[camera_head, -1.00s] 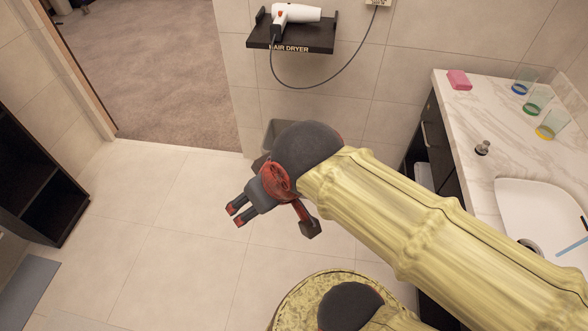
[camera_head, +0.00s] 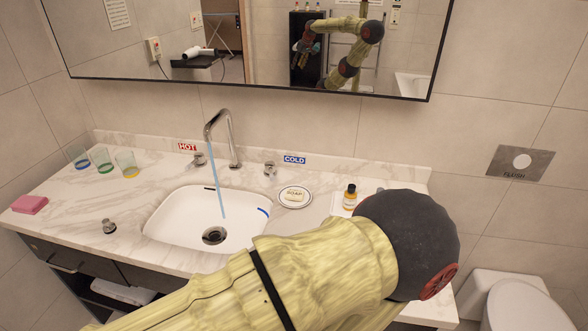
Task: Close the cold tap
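The cold tap (camera_head: 270,169) is a small chrome knob on the marble counter, right of the spout and just left of the blue COLD label (camera_head: 295,160). The curved chrome spout (camera_head: 222,135) has a thin blue stream of water (camera_head: 215,180) falling into the white sink (camera_head: 180,222). The hot tap (camera_head: 201,160) is a similar knob left of the spout, beside the red HOT label (camera_head: 187,147). My arm crosses the front of the counter, with its dark joint at the right. My gripper's fingers are hidden from direct view; the mirror shows my arm, but the finger state is unclear.
A soap dish (camera_head: 295,197) and an amber bottle (camera_head: 350,197) stand right of the cold tap. Several glasses, a pink sponge (camera_head: 29,205) and a drain plug (camera_head: 109,227) sit on the left counter. A toilet (camera_head: 515,305) is at the right.

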